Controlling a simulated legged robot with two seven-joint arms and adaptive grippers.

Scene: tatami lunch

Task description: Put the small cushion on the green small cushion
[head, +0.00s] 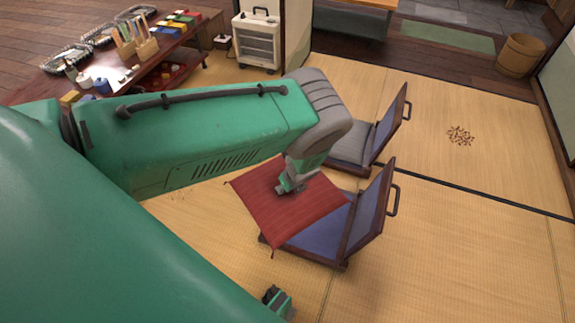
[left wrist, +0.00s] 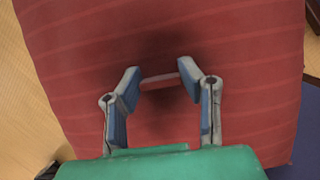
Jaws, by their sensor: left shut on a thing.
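A small red cushion (head: 262,205) with corner tassels is in the middle of the head view. My left gripper (head: 288,187) is over its middle, shut on it. In the left wrist view the cushion (left wrist: 245,45) fills most of the picture, and the gripper's fingers (left wrist: 158,80) hold a small raised strip on its top. In the head view the cushion overlaps a floor chair with a blue seat; I cannot tell whether it touches it. My right gripper (head: 278,300) shows only in part at the bottom edge. I see no green cushion.
The blue-seated floor chair (head: 372,212) and a grey-seated one (head: 350,145) stand on the tatami. A low table (head: 120,62) with trays and bottles is at upper left. A white heater (head: 257,42) stands behind. Tatami at right is clear except small brown bits (head: 460,135).

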